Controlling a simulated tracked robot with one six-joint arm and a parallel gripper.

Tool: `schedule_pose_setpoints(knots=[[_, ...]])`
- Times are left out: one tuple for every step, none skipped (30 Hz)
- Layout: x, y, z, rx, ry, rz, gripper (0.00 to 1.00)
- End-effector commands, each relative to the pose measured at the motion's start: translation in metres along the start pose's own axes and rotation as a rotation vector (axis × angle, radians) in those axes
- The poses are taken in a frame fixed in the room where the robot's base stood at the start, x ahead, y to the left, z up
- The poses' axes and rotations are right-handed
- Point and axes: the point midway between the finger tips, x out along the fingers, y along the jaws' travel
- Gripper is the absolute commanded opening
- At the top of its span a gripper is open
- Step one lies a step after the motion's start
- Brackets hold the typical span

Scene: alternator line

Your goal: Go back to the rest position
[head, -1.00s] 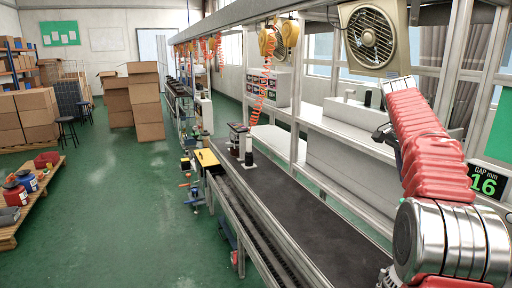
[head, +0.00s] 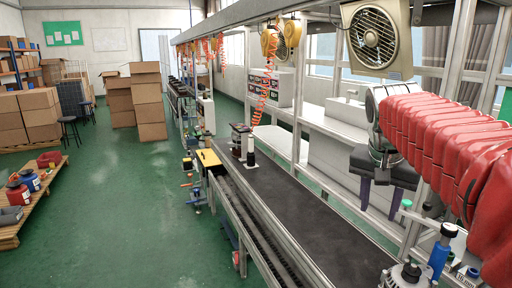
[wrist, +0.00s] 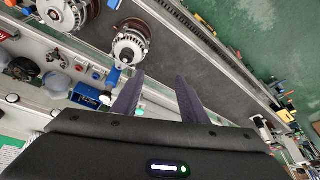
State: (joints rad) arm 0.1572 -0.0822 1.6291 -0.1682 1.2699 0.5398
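My gripper (head: 378,194) hangs on my red-sleeved arm at the right of the head view, with its two dark fingers pointing down above the far side of the line. In the wrist view my gripper (wrist: 158,100) shows its two fingers spread apart with nothing between them. The fingers are open and empty. An alternator (wrist: 131,44) lies beyond the fingertips in the wrist view, apart from them. An alternator is partly visible at the bottom right of the head view (head: 408,277).
A dark conveyor (head: 290,210) runs along the line, with its middle stretch bare. Dark cylindrical parts (head: 243,147) stand farther up it. A blue tool (head: 440,252) is near the bottom right. A fan (head: 372,35) hangs above.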

Motion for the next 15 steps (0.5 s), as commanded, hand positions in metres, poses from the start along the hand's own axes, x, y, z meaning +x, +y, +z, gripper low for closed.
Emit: schedule_pose_setpoints(knots=[[-0.002, 0.001, 0.014, -0.033, 0.003, -0.014, 0.4], [-0.003, 0.001, 0.022, -0.051, 0.006, -0.023, 0.4], [-0.003, 0.001, 0.032, -0.077, 0.008, -0.033, 0.4], [-0.003, 0.001, 0.039, -0.095, 0.011, -0.042, 0.4], [-0.003, 0.002, 0.047, -0.114, 0.012, -0.051, 0.4], [-0.002, 0.002, 0.057, -0.139, 0.015, -0.061, 0.4], [-0.002, 0.003, 0.064, -0.158, 0.019, -0.069, 0.4], [-0.001, 0.004, 0.072, -0.178, 0.02, -0.077, 0.4], [0.0, 0.004, 0.082, -0.202, 0.024, -0.088, 0.4], [0.001, 0.005, 0.09, -0.221, 0.027, -0.096, 0.4], [0.002, 0.006, 0.098, -0.238, 0.028, -0.104, 0.4], [0.004, 0.007, 0.108, -0.263, 0.033, -0.115, 0.4], [0.005, 0.008, 0.116, -0.281, 0.037, -0.122, 0.4], [0.006, 0.009, 0.124, -0.3, 0.04, -0.13, 0.4], [0.008, 0.01, 0.134, -0.323, 0.044, -0.141, 0.4]])
